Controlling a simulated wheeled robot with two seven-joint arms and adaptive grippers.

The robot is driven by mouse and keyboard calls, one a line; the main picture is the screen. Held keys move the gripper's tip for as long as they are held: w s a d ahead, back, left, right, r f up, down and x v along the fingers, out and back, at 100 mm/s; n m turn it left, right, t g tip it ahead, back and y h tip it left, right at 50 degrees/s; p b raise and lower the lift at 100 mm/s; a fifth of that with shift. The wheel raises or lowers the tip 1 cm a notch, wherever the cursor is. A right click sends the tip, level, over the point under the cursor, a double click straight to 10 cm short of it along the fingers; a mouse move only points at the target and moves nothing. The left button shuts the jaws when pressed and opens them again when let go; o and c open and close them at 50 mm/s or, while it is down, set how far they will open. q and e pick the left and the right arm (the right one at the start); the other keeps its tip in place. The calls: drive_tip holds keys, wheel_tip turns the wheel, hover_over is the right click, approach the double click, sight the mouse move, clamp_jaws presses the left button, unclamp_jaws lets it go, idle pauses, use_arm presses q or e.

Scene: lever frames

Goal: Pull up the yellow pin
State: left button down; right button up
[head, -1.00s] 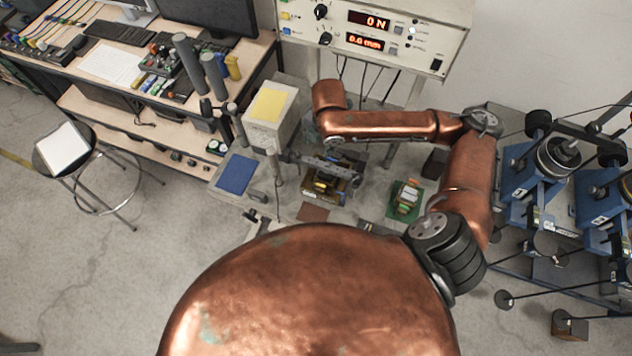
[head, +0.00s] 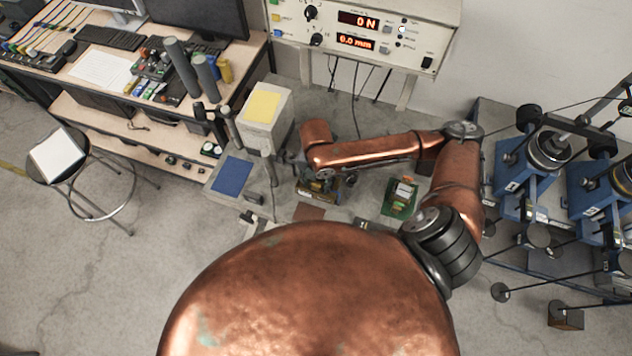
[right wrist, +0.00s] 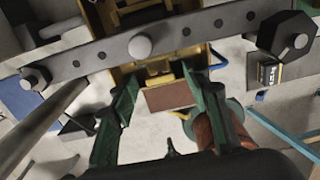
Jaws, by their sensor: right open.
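A grey lever bar (right wrist: 110,53) with holes crosses just beyond the fingertips. Behind it is a yellow frame (right wrist: 125,78), with yellow parts between the fingertips. I cannot tell which of these, if any, is the yellow pin. In the head view, my right arm covers most of the lever device (head: 322,186) and hides the gripper's fingers. My left gripper is not in view.
A grey block with a yellow top (head: 263,107) and a blue pad (head: 233,176) are left of the device. A green-based unit (head: 399,197) is to its right. A control box (head: 365,30) stands behind. Blue weight stands (head: 520,185) are at right.

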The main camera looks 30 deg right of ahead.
drive_tip(key=shift+f, duration=0.15)
drive_tip(key=shift+c, duration=0.4)
clamp_jaws()
